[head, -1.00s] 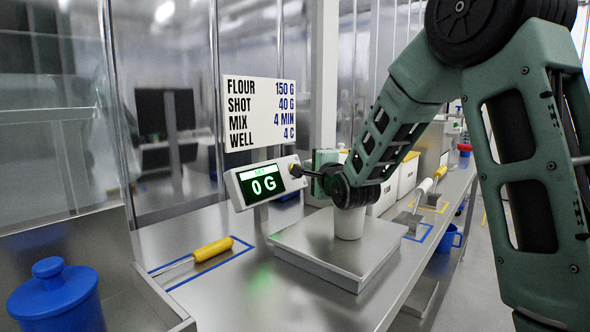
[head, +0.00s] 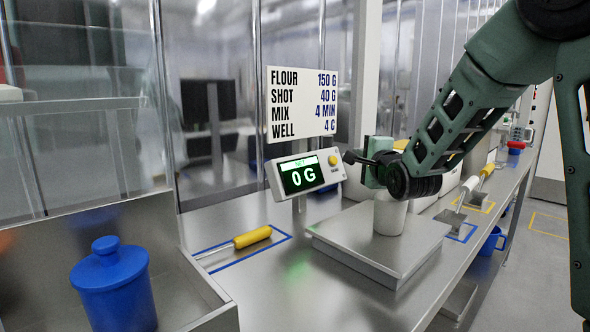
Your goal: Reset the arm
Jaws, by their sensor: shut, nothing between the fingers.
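My gripper (head: 350,157) is shut and empty. Its dark fingertips point left, just right of the yellow button (head: 333,160) on the scale's display (head: 305,175), with a small gap showing between them. The display reads 0 G in green. My arm reaches in from the upper right. A white cup (head: 390,216) stands upright on the scale's steel plate (head: 350,247), below my wrist, which hides part of its rim.
A yellow-handled tool (head: 252,237) lies in a blue outline on the steel counter. A blue lidded jar (head: 113,287) stands in a steel tray at front left. A recipe sign (head: 302,104) hangs behind the display. White bins and more tools line the counter beyond.

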